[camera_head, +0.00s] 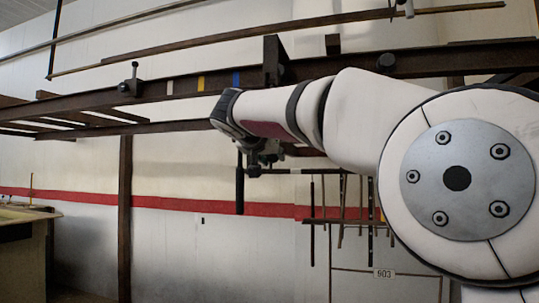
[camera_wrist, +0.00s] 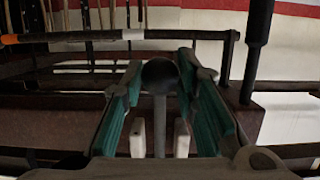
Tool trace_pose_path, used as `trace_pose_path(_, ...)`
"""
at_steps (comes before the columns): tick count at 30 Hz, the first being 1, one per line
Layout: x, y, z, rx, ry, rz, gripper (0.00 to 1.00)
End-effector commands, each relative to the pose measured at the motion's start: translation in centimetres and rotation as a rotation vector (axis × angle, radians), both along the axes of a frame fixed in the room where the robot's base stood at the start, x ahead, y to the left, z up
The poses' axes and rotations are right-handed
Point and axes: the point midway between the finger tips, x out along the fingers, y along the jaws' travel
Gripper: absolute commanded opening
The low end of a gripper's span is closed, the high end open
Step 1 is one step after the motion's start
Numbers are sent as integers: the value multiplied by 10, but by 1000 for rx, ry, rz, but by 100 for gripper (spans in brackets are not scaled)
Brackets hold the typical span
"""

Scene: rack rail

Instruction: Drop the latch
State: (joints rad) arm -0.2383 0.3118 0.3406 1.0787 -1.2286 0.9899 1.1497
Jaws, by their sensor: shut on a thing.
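A dark round knob (camera_wrist: 160,76) on a grey stem stands between the teal-padded fingers of my gripper (camera_wrist: 159,88) in the wrist view. The fingers flank it closely on both sides, and my gripper is shut on it. Whether this knob belongs to the latch is not clear. In the head view, my gripper (camera_head: 264,158) hangs under my wrist, below the long brown rail (camera_head: 200,88); its fingertips and the knob are too small or hidden there. A dark upright block (camera_head: 274,62) stands on the rail above my arm.
A small knobbed clamp (camera_head: 130,81) sits on the rail at left. White, yellow and blue marks band the rail. A rack of hanging rods (camera_head: 343,212) stands below right. A dark post (camera_head: 125,215) supports the rail. A workbench (camera_head: 22,215) stands far left.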

Motion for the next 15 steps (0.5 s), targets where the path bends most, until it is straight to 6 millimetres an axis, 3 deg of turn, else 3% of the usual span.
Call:
trace_pose_path(3,0,1,1,1,-2,3,12)
trace_pose_path(4,0,1,1,1,-2,3,29)
trace_pose_path(7,0,1,1,1,-1,2,52)
trace_pose_path(15,0,0,0,1,0,1,53)
